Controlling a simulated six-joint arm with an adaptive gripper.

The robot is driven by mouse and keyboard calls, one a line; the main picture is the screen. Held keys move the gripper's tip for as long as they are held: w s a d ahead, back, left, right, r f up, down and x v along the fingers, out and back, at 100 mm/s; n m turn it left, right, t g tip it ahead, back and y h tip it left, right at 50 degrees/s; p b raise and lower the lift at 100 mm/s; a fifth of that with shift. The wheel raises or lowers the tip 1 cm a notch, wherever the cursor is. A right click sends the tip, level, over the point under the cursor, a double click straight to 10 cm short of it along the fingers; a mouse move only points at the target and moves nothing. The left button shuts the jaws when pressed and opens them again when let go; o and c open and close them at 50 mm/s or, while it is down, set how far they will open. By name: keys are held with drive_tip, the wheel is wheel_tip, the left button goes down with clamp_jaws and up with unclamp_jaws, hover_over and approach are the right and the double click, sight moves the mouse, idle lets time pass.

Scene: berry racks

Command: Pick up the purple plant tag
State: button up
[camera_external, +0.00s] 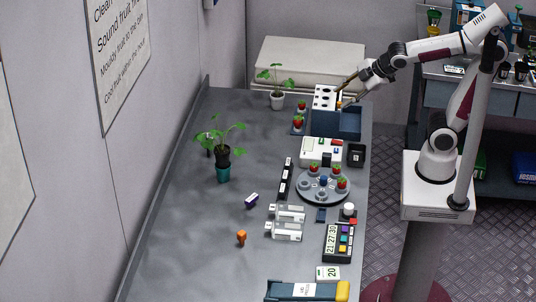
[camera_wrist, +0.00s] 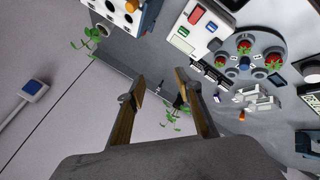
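A small purple block-like piece with a pale face (camera_external: 251,200), which looks like the purple plant tag, lies on the open grey bench left of the white racks. In the wrist view a tiny dark-and-pale piece (camera_wrist: 217,98) right of the fingers may be the same thing; it is too small to be sure. My gripper (camera_external: 340,95) is at the far end of the bench, above the blue bin and white holed block, well away from the tag. In the wrist view my gripper (camera_wrist: 159,79) has its two brown fingers apart with nothing held between them.
A potted plant (camera_external: 222,172) stands left of the tag, and an orange piece (camera_external: 242,238) lies nearer the camera. A round grey tray with strawberries (camera_external: 324,200), white racks (camera_external: 288,213) and a keypad device (camera_external: 339,243) line the right side. The bench's left part is mostly clear.

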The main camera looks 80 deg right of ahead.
drive_tip(key=w+a+f+n+t+y, duration=0.2)
drive_tip(key=w+a+n, duration=0.2)
drive_tip(key=w+n, duration=0.7)
drive_tip(key=w+a+f+n+t+y, duration=0.15)
drive_tip(key=w+a+n, duration=0.35)
drive_tip(key=w+n, duration=0.55)
drive_tip(key=n+g+y, duration=0.5)
drive_tip(key=n+y, duration=0.5)
drive_tip(key=n, duration=0.8)
approach(252, 197)
drive_tip(key=shift+w+a+f+t+h, duration=0.15)
drive_tip(key=shift+w+a, duration=0.3)
drive_tip(key=shift+w+a+f+t+h, duration=0.1)
drive_tip(key=shift+w+a+f, duration=0.05)
drive_tip(key=shift+w+a, duration=0.3)
drive_tip(key=shift+s+a+f+n, duration=0.25)
drive_tip(key=shift+s+a, duration=0.05)
drive_tip(key=shift+x, duration=1.3)
